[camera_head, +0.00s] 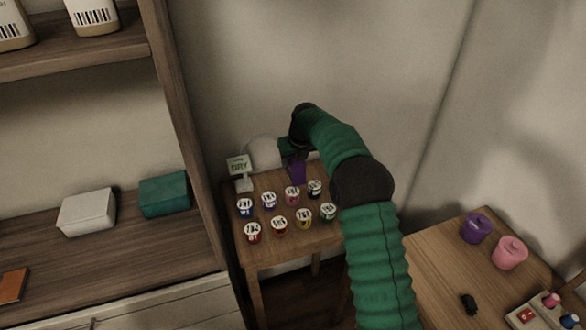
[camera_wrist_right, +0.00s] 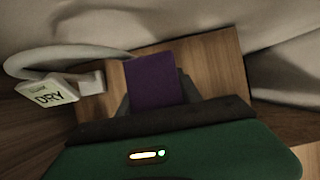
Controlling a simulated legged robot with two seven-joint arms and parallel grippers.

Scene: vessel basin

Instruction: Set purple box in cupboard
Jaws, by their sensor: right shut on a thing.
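The purple box (camera_head: 296,169) is at the back of a small wooden table in the head view, partly hidden by my right gripper (camera_head: 296,155). It also shows in the right wrist view (camera_wrist_right: 152,80), between the fingers of my right gripper (camera_wrist_right: 153,98), which is shut on it. I cannot tell whether the box touches the table. The cupboard (camera_head: 110,212) stands at the left with open wooden shelves. On its middle shelf are a white box (camera_head: 87,212) and a teal box (camera_head: 164,195). My left gripper is not in view.
Several small labelled cups (camera_head: 279,225) stand on the small table (camera_head: 262,187), beside a DRY sign (camera_head: 239,171) and a white rounded object (camera_head: 263,151). A second table (camera_head: 440,285) at the right holds purple and pink containers (camera_head: 509,253). The cupboard's upright panel (camera_head: 185,130) separates shelf and table.

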